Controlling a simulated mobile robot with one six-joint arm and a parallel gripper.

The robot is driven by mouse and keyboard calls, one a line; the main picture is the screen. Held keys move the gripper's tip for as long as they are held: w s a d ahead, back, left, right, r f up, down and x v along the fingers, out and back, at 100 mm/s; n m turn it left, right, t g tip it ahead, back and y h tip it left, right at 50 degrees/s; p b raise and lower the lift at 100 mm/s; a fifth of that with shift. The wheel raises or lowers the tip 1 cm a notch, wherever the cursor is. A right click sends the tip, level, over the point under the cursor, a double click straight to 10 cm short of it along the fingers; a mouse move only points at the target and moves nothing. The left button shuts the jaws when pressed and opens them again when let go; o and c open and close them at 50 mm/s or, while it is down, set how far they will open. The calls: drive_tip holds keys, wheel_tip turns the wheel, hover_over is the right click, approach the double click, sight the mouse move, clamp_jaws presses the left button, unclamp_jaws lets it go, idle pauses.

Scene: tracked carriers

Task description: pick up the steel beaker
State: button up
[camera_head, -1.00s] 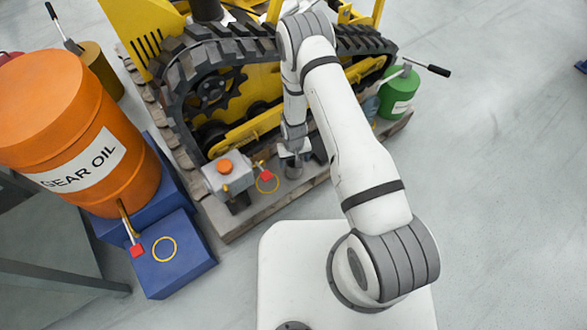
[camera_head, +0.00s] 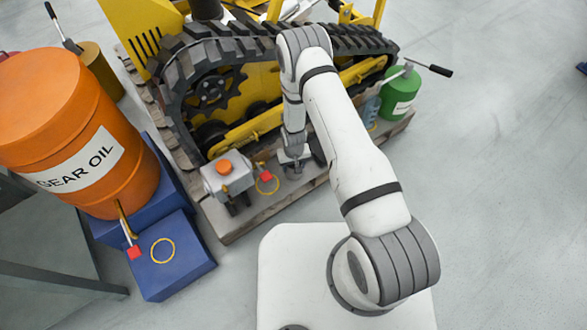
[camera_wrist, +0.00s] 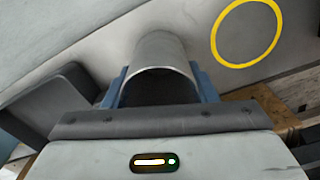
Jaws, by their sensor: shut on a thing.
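The steel beaker (camera_wrist: 161,50) is a plain grey metal cylinder, seen in the wrist view with its open rim toward the camera. My gripper (camera_wrist: 162,84) has its blue finger pads on both sides of the beaker and is shut on it. In the head view my gripper (camera_head: 293,168) is low over the wooden pallet (camera_head: 245,222), right of a grey container with an orange cap. The beaker is mostly hidden there by the gripper. I cannot tell whether its base touches the surface below.
A yellow tracked machine (camera_head: 265,131) stands close behind. An orange gear oil drum (camera_head: 75,125) stands left on blue blocks (camera_head: 180,262). A green can (camera_head: 398,92) is at right. Floor at right is clear.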

drive_tip(key=shift+c, duration=0.7)
drive_tip(key=shift+r, duration=0.15)
